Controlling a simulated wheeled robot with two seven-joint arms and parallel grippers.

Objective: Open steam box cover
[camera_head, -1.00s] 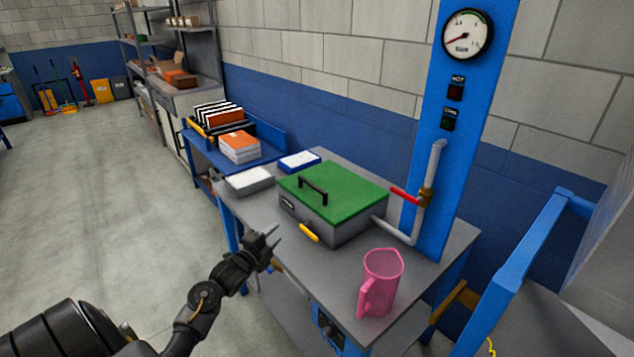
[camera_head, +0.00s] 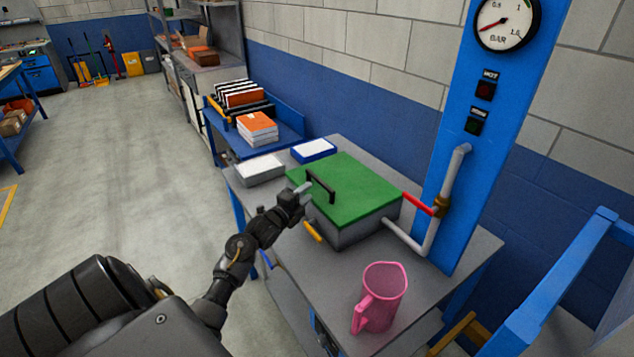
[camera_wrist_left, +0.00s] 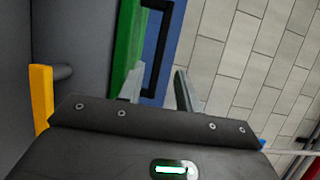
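The steam box (camera_head: 349,234) is a grey box on the workbench, with a green cover (camera_head: 352,195) that lies flat and closed on it. A black handle (camera_head: 321,187) stands on the cover's near left side. My left gripper (camera_head: 303,187) is at the left edge of the cover, close to the handle. In the left wrist view its two fingers (camera_wrist_left: 158,88) are apart, with the handle (camera_wrist_left: 158,50) showing ahead between them. I cannot tell whether a finger touches it. My right gripper is not in view.
A pink jug (camera_head: 381,297) stands at the bench's front right. A yellow lever (camera_head: 312,231) sticks out of the box front. A pipe with a red valve lever (camera_head: 418,204) runs to the blue column (camera_head: 484,130). White-topped boxes (camera_head: 259,170) lie left of the box.

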